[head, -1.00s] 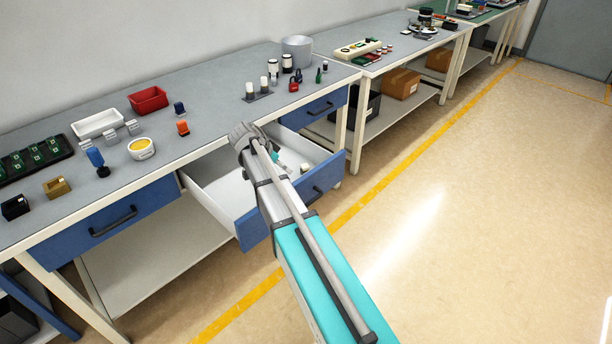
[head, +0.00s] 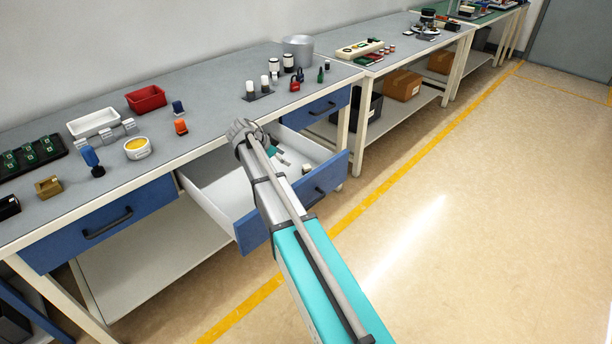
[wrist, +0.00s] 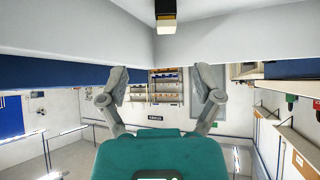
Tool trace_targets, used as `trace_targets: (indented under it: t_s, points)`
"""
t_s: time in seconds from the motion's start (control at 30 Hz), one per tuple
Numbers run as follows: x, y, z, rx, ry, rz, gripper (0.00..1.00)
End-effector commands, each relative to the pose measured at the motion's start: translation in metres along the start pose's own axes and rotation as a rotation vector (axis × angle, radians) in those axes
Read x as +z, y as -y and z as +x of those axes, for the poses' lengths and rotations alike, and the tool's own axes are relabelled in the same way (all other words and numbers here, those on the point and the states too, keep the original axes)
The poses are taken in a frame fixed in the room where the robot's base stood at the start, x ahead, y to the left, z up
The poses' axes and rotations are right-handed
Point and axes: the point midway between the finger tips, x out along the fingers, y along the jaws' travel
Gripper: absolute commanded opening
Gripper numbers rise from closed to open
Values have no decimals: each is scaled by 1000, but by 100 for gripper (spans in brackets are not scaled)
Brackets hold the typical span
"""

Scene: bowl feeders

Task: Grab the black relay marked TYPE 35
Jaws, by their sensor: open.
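A small black block (head: 8,208) sits on the bench at the far left edge of the head view, partly cut off. It may be the black relay, but no TYPE 35 marking is readable. In the head view my gripper (head: 243,128) is at the bench front edge by the open drawer, well right of the block; its fingers are hard to make out. In the wrist view my gripper (wrist: 160,88) is open, with nothing between its fingers. A black object with a yellow band and pale end (wrist: 166,18) shows at the top of that view, beyond the fingers; I cannot tell what it is.
The blue-fronted drawer (head: 252,232) stands open under my arm, with small items inside. A brown block (head: 48,186), blue joystick-like part (head: 92,162), yellow-topped round pot (head: 138,148), white bin (head: 93,123) and red bin (head: 146,99) stand on the bench.

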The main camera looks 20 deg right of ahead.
Motion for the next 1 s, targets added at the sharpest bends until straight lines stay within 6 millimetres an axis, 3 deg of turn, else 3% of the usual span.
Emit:
trace_targets:
  t_s: [0.6, 1.0]
  points:
    - [1, 0, 68, 2, 0, 2, 83]
    - [-2, 0, 78, 3, 0, 2, 83]
